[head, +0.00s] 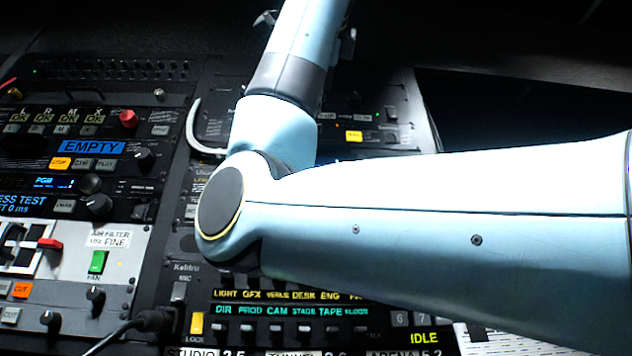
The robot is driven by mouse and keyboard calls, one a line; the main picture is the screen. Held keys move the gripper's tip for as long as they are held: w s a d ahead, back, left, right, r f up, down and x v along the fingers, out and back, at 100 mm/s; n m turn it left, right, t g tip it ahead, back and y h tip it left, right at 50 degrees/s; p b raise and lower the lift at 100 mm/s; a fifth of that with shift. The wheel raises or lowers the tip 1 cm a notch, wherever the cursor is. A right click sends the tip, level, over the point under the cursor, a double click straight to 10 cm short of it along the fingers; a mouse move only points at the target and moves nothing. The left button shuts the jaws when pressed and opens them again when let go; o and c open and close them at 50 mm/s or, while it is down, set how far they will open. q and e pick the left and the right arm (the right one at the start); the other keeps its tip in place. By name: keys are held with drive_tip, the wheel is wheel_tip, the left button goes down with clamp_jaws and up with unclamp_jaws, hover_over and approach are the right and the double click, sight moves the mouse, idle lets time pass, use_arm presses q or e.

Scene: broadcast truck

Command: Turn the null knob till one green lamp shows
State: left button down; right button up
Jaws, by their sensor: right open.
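No knob in the head view carries a readable null label, so I cannot tell which is the null knob; it may be hidden behind my arm. Black knobs stand on the left panels, among them one beside the blue EMPTY display (145,158) and a larger one below it (97,203). A tiny green light (36,71) shows at the upper left; I cannot tell if it belongs to the task. My right gripper (307,30) is open at the top, mostly hidden behind my own arm, with only dark finger parts showing on either side. My left gripper is not in view.
My right arm covers much of the centre and right. A green FAN switch (98,262) and a red lever (50,243) stick up at the left. A cable with a black plug (150,320) lies at the bottom. A pale curved handle (194,128) rises near the middle.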

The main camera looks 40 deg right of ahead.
drive_tip(key=v, duration=0.3)
drive_tip(key=shift+s, duration=0.2)
drive_tip(key=shift+f, duration=0.15)
idle(0.3)
